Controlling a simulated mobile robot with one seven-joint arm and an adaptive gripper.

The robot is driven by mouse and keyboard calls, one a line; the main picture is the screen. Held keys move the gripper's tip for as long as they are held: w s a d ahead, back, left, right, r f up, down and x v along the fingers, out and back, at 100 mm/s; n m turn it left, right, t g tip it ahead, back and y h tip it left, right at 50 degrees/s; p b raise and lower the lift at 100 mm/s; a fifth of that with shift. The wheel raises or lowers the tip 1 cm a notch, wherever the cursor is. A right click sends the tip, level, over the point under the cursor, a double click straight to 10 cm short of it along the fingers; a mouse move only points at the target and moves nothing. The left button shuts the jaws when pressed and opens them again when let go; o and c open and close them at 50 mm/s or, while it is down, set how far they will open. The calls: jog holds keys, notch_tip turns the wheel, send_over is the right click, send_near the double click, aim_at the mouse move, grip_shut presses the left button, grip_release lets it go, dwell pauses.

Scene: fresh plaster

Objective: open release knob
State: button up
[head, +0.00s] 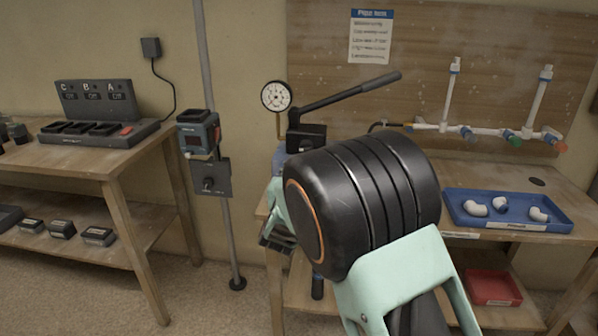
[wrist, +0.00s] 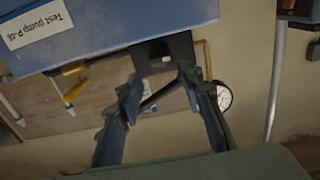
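The release knob cannot be made out for certain in either view. The test pump shows in the wrist view as a large blue body (wrist: 120,32) with a white label, with a black block (wrist: 162,62) at its edge. In the head view the pump's black block (head: 306,137), long black lever (head: 345,93) and round gauge (head: 276,96) stand behind my arm, which hides the pump's lower part. My gripper (wrist: 160,84) is open, its two dark fingers apart with the black block beyond and between their tips. Nothing is visibly held. In the head view my gripper (head: 277,236) is partly hidden by my arm.
A blue tray with white fittings (head: 510,222) sits on the bench to the right, below white pipes (head: 490,130). A red bin (head: 493,288) is on the lower shelf. A grey pole (head: 212,90) with boxes stands left of the pump. Another bench (head: 65,160) is at left.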

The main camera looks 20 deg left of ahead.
jog(key=shift+v, duration=1.75)
